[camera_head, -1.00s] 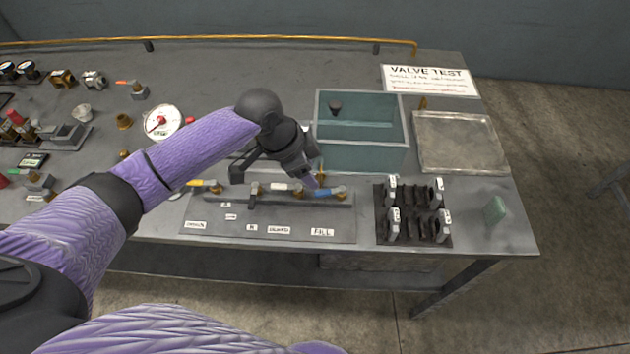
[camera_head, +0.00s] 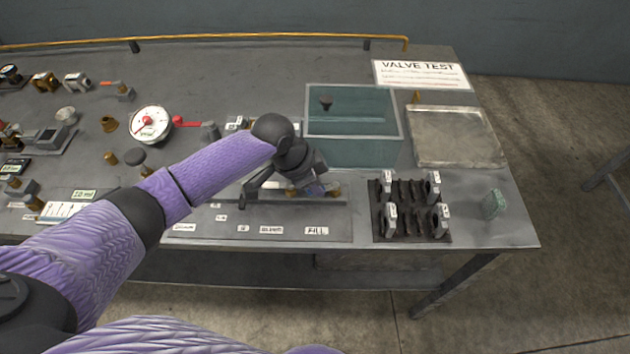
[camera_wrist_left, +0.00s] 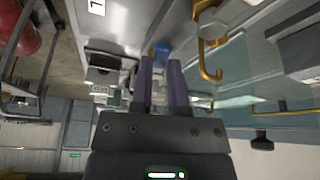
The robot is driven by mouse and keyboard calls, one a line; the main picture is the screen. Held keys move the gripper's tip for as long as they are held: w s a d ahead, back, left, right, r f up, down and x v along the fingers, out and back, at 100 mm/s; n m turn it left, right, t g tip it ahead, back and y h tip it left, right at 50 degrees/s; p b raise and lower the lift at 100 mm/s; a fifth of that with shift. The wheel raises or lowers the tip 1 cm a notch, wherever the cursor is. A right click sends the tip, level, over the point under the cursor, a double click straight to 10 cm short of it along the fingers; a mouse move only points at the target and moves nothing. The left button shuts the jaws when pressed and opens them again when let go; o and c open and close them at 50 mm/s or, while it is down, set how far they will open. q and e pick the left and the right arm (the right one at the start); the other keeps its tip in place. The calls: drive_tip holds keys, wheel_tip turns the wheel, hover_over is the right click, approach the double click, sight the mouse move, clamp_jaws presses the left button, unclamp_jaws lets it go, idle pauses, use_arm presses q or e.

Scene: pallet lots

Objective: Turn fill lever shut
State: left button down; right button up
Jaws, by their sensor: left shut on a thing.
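The fill lever (camera_wrist_left: 161,47) is blue and shows between my fingertips in the left wrist view. My left gripper (camera_wrist_left: 160,62) has its two purple fingers closed on it. In the head view my left gripper (camera_head: 314,190) is low over the valve row, just behind the FILL label (camera_head: 316,231), and hides most of the lever. The lever's exact angle is hard to tell. My right gripper is not in view.
A teal water tank (camera_head: 398,110) stands behind the gripper, with a metal tray (camera_head: 490,150) to its right. A black rack (camera_head: 412,236) with several grey pieces is close on the right. A round dial gauge (camera_head: 150,124) stands at left.

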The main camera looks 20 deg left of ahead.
use_arm(q)
drive_tip(key=shift+w+a+f+m+g+b, duration=0.1)
drive_tip(key=shift+w+m+g+b, duration=0.15)
drive_tip(key=shift+m, duration=0.3)
drive_tip(key=shift+w+a+f+m+g+b, duration=0.1)
drive_tip(key=shift+w+m+g+b, duration=0.1)
drive_tip(key=shift+m+b, duration=0.25)
drive_tip(key=shift+w+r+m+h, duration=0.15)
drive_tip(key=shift+m+h, duration=0.25)
drive_tip(key=shift+m, duration=0.4)
drive_tip(key=shift+r, duration=0.1)
drive_tip(key=c, duration=0.6)
unclamp_jaws()
